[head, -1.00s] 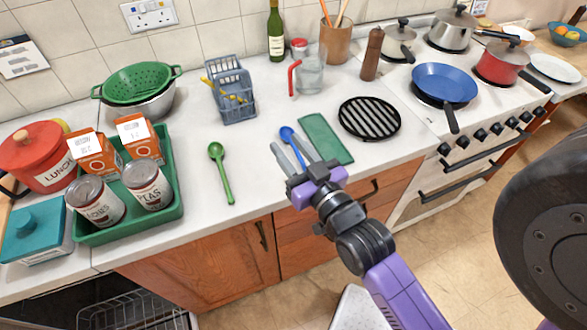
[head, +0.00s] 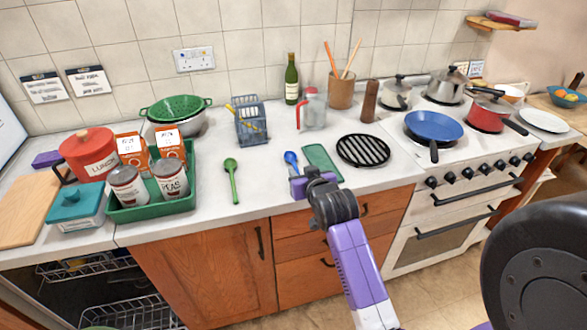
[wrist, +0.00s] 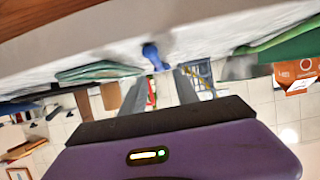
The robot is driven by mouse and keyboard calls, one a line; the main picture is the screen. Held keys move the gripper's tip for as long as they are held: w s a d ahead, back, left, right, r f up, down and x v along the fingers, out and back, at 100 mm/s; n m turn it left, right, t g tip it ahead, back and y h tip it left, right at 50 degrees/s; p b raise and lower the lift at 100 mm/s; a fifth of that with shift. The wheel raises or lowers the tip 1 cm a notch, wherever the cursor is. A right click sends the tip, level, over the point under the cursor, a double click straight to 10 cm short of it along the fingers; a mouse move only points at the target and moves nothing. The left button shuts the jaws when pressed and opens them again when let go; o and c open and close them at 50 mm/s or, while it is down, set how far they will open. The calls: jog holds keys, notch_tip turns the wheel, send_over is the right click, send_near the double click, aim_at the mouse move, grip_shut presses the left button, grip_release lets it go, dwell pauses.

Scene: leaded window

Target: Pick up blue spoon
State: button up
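The blue spoon (head: 291,157) lies on the white counter, left of a green cloth (head: 322,162). In the head view its bowl shows, and my gripper hides its lower part. My gripper (wrist: 160,80) is open in the wrist view, its two grey fingers apart with nothing visible between them. There the blue spoon (wrist: 152,56) shows just beyond the fingertips, roughly in line with the gap. In the head view my gripper's purple body is at the counter's front edge, just in front of the spoon, and its fingers are hidden. I cannot tell whether they touch the spoon.
A green spoon (head: 232,180) lies to the left with clear counter between. A green tray (head: 150,208) with cans and cartons is farther left. A black round rack (head: 363,150) lies to the right. A blue-grey basket (head: 250,125) and a glass jug (head: 313,110) stand behind.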

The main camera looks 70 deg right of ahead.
aim_at(296, 166)
jog(key=shift+p+x, duration=0.5)
jog(key=shift+x, duration=2.5)
jog(key=shift+r, duration=0.1)
grip_shut()
